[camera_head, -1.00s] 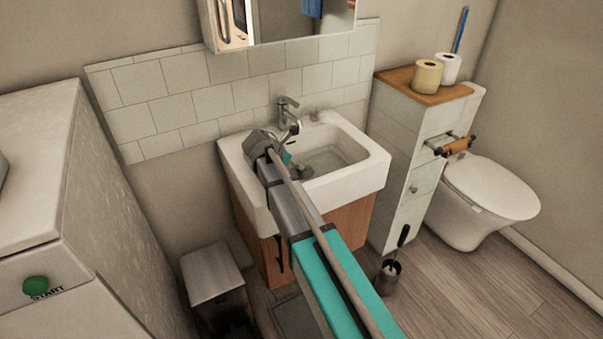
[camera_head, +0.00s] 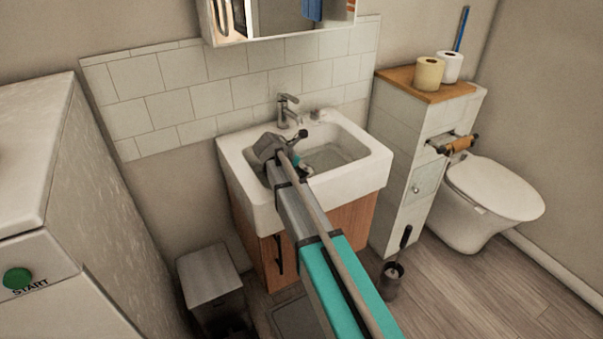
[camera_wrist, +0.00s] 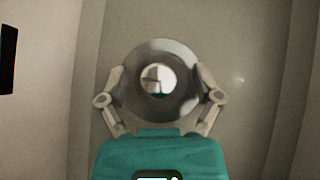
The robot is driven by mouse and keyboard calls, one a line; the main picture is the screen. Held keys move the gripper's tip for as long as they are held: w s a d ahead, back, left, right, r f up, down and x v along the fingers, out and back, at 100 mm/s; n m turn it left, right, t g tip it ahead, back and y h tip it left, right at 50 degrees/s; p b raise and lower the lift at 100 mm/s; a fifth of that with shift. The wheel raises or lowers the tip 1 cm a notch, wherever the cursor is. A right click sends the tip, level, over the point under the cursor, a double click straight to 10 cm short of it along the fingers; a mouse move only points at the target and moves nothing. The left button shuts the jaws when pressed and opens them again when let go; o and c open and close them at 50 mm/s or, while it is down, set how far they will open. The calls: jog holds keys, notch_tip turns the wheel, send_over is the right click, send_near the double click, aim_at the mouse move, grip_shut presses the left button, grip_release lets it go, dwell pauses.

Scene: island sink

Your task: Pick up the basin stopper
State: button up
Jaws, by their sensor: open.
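The basin stopper (camera_wrist: 176,108) is a round, shiny grey metal disc with a bright mirror-like centre, seen from above in the wrist view. My gripper (camera_wrist: 160,76) is open, with one finger on each side of the disc. I cannot tell whether the fingers touch it. The white sink basin (camera_head: 371,171) is in the middle of the head view, and my gripper reaches down inside it. In the head view the stopper is hard to make out beside my gripper and arm.
A chrome tap (camera_head: 287,108) stands at the sink's back edge, close to my arm. A mirror cabinet (camera_head: 280,22) hangs above. A white machine (camera_head: 40,150) stands left, a narrow cabinet (camera_head: 408,150) and toilet (camera_head: 492,195) right. A bin (camera_head: 210,285) stands on the floor.

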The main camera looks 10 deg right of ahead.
dwell(0.5)
grip_shut()
jog(key=shift+r, duration=0.15)
dwell(0.4)
